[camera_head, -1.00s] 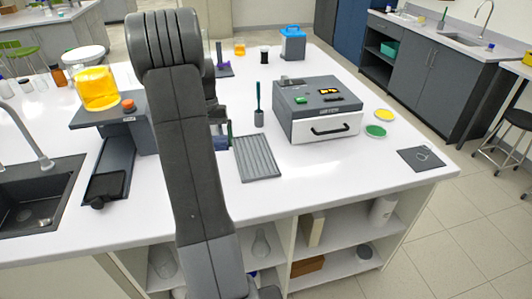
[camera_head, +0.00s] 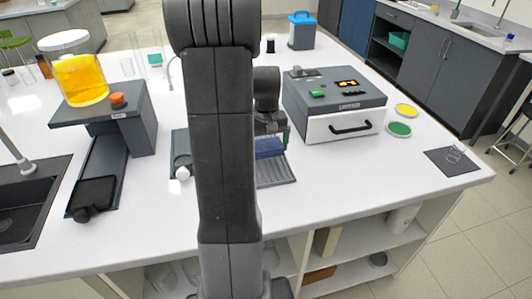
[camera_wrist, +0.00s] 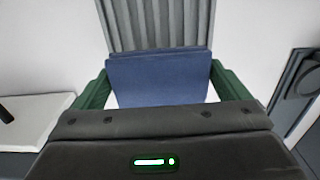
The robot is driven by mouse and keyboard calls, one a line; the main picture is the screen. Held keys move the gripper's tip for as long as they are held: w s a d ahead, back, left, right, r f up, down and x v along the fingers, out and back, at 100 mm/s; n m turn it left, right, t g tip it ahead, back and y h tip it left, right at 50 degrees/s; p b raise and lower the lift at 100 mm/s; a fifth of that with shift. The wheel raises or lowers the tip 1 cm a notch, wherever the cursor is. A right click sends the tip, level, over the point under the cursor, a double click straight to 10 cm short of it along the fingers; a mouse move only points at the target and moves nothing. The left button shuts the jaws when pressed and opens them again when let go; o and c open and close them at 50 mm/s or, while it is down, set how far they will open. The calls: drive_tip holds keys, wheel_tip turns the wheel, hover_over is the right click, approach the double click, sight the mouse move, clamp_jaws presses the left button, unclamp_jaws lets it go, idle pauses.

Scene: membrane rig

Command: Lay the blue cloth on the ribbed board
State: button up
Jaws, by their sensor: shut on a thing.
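The blue cloth (camera_wrist: 158,80) is held between the green fingers of my gripper (camera_wrist: 158,88) in the wrist view. In the head view the cloth (camera_head: 269,148) shows just right of my arm. The grey ribbed board (camera_head: 276,173) lies flat on the white bench. In the wrist view the board (camera_wrist: 155,25) is directly beyond the cloth's upper edge. In the head view the cloth appears in front of the board's far part; I cannot tell whether they touch. My arm hides the board's left part.
A grey box with a white drawer (camera_head: 338,105) stands right of the board. A yellow dish (camera_head: 406,110) and a green dish (camera_head: 399,129) lie beside it. A stand with a yellow liquid vessel (camera_head: 81,82) is at left, near the sink.

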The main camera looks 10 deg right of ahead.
sight(266, 154)
drive_tip(key=shift+f, duration=1.7)
drive_tip(key=shift+f, duration=0.15)
drive_tip(key=o, duration=0.4)
drive_tip(key=shift+o, duration=0.5)
drive_tip(key=shift+r, duration=0.65)
wheel_tip(266, 154, up, 11)
drive_tip(key=shift+r, duration=0.1)
